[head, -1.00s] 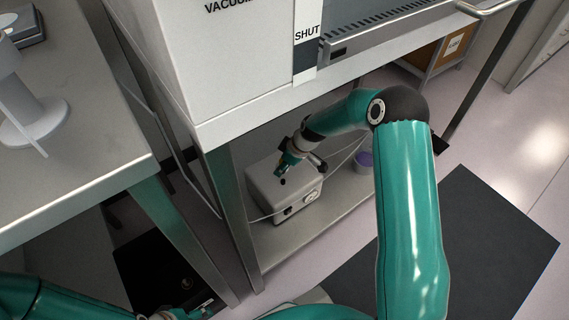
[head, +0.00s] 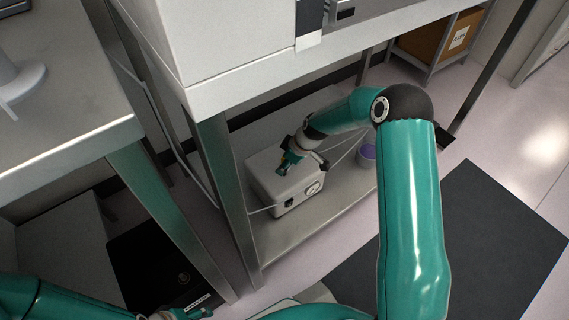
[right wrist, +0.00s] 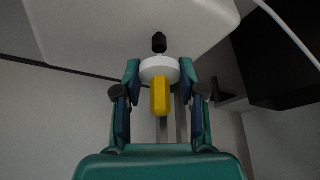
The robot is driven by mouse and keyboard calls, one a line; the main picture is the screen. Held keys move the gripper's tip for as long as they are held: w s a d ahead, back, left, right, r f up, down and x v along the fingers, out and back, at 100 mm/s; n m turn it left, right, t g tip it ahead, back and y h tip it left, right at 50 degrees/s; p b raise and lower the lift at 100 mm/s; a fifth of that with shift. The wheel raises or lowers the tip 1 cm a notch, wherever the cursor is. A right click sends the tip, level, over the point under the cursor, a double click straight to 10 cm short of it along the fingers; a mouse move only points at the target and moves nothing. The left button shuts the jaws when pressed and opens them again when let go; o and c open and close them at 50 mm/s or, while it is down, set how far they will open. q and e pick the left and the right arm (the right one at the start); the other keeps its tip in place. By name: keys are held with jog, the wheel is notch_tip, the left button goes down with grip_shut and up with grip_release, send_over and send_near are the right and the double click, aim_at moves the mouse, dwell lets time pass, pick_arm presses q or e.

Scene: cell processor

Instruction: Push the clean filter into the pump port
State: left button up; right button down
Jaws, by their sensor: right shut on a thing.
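The pump (head: 268,178) is a pale box with a gauge on its front, on the low shelf under the cabinet. My right gripper (head: 287,164) is over its top. In the right wrist view my right gripper (right wrist: 160,82) is shut on the clean filter (right wrist: 160,68), a white disc with a yellow part between the fingers. The black pump port (right wrist: 159,42) stands just beyond the disc, in line with it; I cannot tell whether they touch. The port is not clear in the head view.
The cabinet's table has a metal leg (head: 228,190) close left of the pump. A purple container (head: 367,153) stands on the shelf (head: 335,208) to the right. A hose and cable run by the pump. A bench (head: 60,150) is at left; a dark mat (head: 450,230) covers floor at right.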

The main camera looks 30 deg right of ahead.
jog(key=shift+f, duration=0.15)
jog(key=shift+f+b, duration=0.5)
jog(key=shift+b, duration=0.25)
jog(key=shift+f, duration=0.25)
dwell(0.4)
jog(key=c, duration=0.6)
grip_release()
jog(key=shift+r, duration=0.1)
jog(key=v, duration=1.1)
jog(key=shift+r, duration=0.35)
jog(key=shift+s+d, duration=0.1)
jog(key=shift+d, duration=0.05)
